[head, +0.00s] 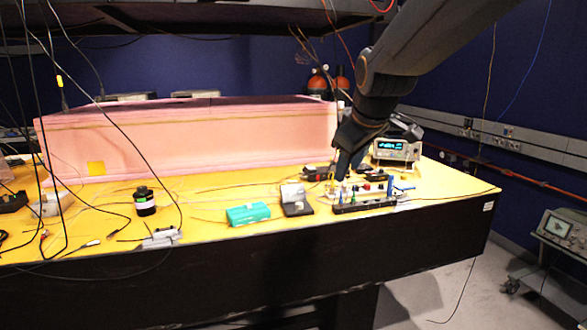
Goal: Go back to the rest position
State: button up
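My gripper (343,165) is at the end of my dark arm, which comes in from the upper right. It points down over the right part of the yellow tabletop (270,190). Its tip is just above or beside a black rack (364,206) with small coloured parts on it. I cannot tell whether it touches them. The fingers are small and dark here, so I cannot tell whether they are open or shut, or whether they hold anything.
A pink foam wall (200,145) runs along the table's back. A teal box (248,214), a dark bottle (144,201) and a black stand (297,207) are near the front. A lit instrument (396,150) stands back right. Cables hang at left. Floor shows at right.

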jog(key=s+d+f+m+g, duration=0.3)
jog(key=s+f+m, duration=0.1)
jog(key=s+f, duration=0.8)
jog(key=s+d+f+m+g, duration=0.3)
jog(key=s+f+m+g, duration=0.1)
jog(key=s+f, duration=0.8)
jog(key=shift+s+d+f+m+h, duration=0.15)
jog(key=shift+s+d+m+h, duration=0.15)
jog(key=shift+s+h, duration=0.1)
jog(key=shift+c, duration=0.6)
